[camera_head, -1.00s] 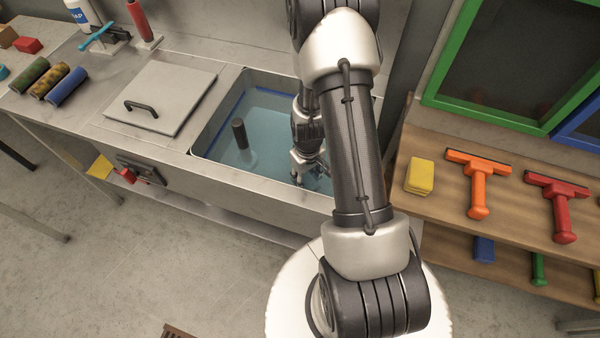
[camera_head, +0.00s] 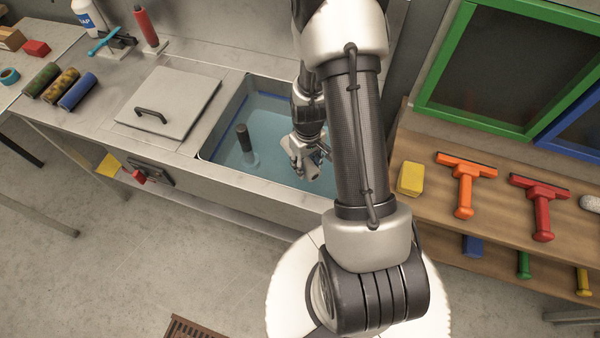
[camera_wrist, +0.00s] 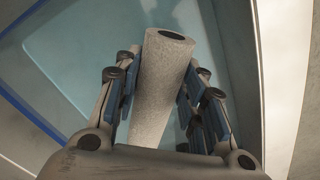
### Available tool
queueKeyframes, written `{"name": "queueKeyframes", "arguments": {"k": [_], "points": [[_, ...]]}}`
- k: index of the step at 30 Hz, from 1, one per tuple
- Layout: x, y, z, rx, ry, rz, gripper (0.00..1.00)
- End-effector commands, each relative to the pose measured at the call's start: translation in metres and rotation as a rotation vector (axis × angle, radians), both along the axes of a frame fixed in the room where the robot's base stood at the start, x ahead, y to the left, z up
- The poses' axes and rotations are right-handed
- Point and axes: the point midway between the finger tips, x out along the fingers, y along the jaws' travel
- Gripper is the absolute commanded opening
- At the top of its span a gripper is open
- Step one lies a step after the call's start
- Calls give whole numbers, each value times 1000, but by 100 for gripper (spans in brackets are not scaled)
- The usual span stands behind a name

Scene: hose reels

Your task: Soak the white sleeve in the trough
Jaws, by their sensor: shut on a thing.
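My gripper (camera_wrist: 158,105) is shut on the white sleeve (camera_wrist: 160,90), a hollow, speckled, greyish-white tube with a dark hole at its end. The blue fingertip pads press it from both sides. In the head view my gripper (camera_head: 305,160) is over the right part of the trough (camera_head: 222,122), partly behind my arm. The sleeve (camera_head: 313,171) shows there as a pale grey tube near the front wall and seems to be above the water. The trough holds clear blue water.
A dark upright handle (camera_head: 243,137) stands in the water left of my gripper. A grey lid (camera_head: 180,98) lies left of the trough. Three coloured rollers (camera_head: 77,92) lie farther left. A wooden shelf with a yellow sponge (camera_head: 411,178) and squeegees (camera_head: 464,185) stands to the right.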

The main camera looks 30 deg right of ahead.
Motion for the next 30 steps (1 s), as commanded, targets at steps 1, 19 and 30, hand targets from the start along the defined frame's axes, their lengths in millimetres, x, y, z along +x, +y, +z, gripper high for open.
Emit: {"name": "queueKeyframes", "arguments": {"k": [1, 19, 30], "points": [[0, 0, 9, 0, -1, 0, 13], [0, 0, 69, 0, -1, 0, 13], [0, 0, 79, 0, 0, 0, 13]]}}
